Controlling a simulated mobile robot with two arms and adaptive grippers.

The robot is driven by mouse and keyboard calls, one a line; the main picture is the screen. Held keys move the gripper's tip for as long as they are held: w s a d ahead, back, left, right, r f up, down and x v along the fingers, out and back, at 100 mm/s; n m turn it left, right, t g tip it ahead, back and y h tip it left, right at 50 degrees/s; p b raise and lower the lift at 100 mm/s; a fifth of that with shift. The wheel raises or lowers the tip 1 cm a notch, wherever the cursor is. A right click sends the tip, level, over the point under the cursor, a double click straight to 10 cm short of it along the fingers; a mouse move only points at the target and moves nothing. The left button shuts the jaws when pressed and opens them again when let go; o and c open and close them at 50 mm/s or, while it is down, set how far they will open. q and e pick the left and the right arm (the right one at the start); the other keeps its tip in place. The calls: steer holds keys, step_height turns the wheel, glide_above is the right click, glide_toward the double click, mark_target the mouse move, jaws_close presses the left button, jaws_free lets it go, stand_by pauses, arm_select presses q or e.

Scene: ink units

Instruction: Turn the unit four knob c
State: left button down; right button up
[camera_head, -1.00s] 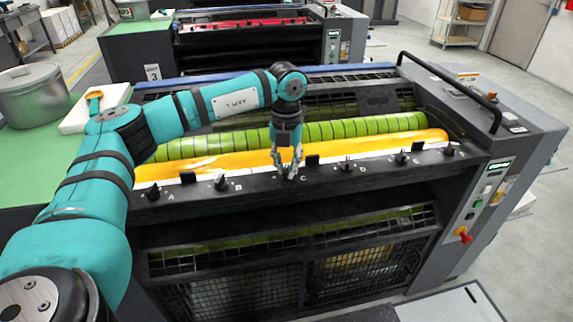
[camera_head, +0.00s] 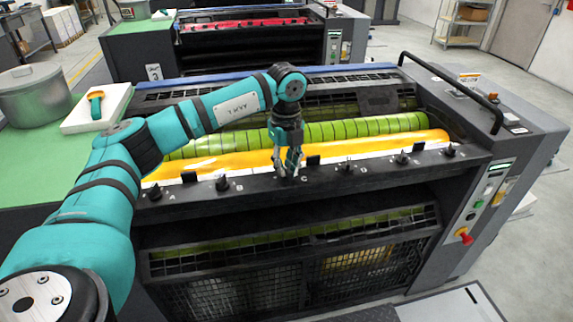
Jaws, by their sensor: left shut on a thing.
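The nearest ink unit (camera_head: 250,200) has a dark front rail with a row of small black knobs lettered A, B, C, D and onward. Knob A (camera_head: 155,191), knob B (camera_head: 222,183) and knob D (camera_head: 347,166) stand free. My left gripper (camera_head: 288,173) points down at the place marked C and is shut on knob C, which its fingers mostly hide. How far the knob is turned cannot be seen. My right gripper is not in view.
A yellow ink roller (camera_head: 230,161) and a green roller (camera_head: 370,127) lie just behind the knobs. A black handrail (camera_head: 450,85) and a red button (camera_head: 463,236) are at the right. Another unit marked 3 (camera_head: 153,72) stands behind.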

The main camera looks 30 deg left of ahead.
mark_target(286, 168)
arm_select(q)
steer(key=shift+n, duration=0.5)
steer(key=c, duration=1.4)
jaws_free()
step_height(286, 168, up, 12)
steer(key=shift+r, duration=0.1)
